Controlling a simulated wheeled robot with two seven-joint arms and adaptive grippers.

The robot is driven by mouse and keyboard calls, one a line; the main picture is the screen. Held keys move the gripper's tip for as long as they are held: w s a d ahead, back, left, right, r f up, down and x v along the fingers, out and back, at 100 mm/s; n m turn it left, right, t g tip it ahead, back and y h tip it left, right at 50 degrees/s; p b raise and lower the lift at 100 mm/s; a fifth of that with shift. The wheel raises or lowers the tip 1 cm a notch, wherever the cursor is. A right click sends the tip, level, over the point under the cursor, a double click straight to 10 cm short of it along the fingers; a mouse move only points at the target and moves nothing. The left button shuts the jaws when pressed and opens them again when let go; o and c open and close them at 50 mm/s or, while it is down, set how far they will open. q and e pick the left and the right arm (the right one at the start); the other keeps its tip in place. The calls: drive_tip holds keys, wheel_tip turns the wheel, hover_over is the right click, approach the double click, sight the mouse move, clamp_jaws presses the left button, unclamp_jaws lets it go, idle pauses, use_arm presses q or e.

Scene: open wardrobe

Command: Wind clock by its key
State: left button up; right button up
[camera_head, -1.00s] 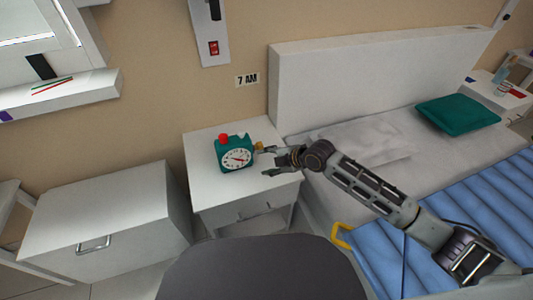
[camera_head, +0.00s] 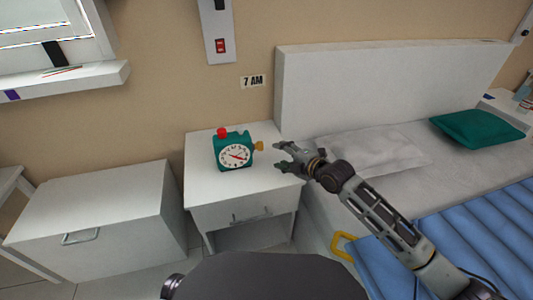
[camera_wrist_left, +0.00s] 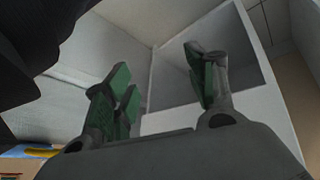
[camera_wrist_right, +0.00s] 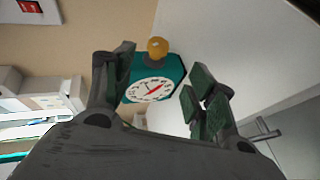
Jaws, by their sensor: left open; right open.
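The teal clock (camera_head: 233,152) stands upright on the white nightstand (camera_head: 205,187), with a white dial and a red button on top. Its yellow-brown key (camera_head: 258,146) sticks out of its right side. My right gripper (camera_head: 279,156) is open and empty, just right of the key and apart from it. In the right wrist view the clock (camera_wrist_right: 158,83) and its key (camera_wrist_right: 157,48) lie beyond the open fingers (camera_wrist_right: 165,85). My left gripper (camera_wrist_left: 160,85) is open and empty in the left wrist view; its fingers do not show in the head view.
A bed with a white headboard (camera_head: 385,85) and blue cover (camera_head: 470,235) stands at the right. A white chest (camera_head: 95,210) stands left of the nightstand. A "7 AM" sign (camera_head: 253,82) and red switch (camera_head: 220,46) are on the wall. The nightstand's front top is clear.

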sight(261, 145)
use_arm(q)
drive_tip(key=shift+s+d+r, duration=0.1)
drive_tip(key=shift+d+r, duration=0.15)
drive_tip(key=shift+r, duration=0.1)
use_arm(e)
drive_tip(key=shift+d, duration=0.2)
use_arm(q)
drive_tip(key=shift+f, duration=0.1)
use_arm(e)
drive_tip(key=shift+w+a, duration=0.1)
drive_tip(key=shift+w, duration=0.05)
drive_tip(key=shift+b+x, duration=1.25)
drive_tip(key=shift+x, duration=1.9)
drive_tip(key=shift+b+x, duration=0.45)
drive_tip(key=shift+x, duration=0.7)
drive_tip(key=shift+w+a+f, duration=0.2)
drive_tip(key=shift+w+a, duration=0.2)
drive_tip(key=shift+w, duration=0.15)
drive_tip(key=shift+b+x, duration=0.8)
drive_tip(key=shift+x, duration=0.55)
use_arm(q)
wheel_tip(261, 145, down, 7)
drive_tip(key=d+t+h, duration=0.1)
drive_tip(key=shift+w+d+r, duration=0.15)
drive_tip(key=shift+w+r, duration=0.05)
drive_tip(key=shift+w, duration=0.25)
use_arm(e)
drive_tip(key=shift+w+a, duration=0.3)
drive_tip(key=shift+w, duration=0.05)
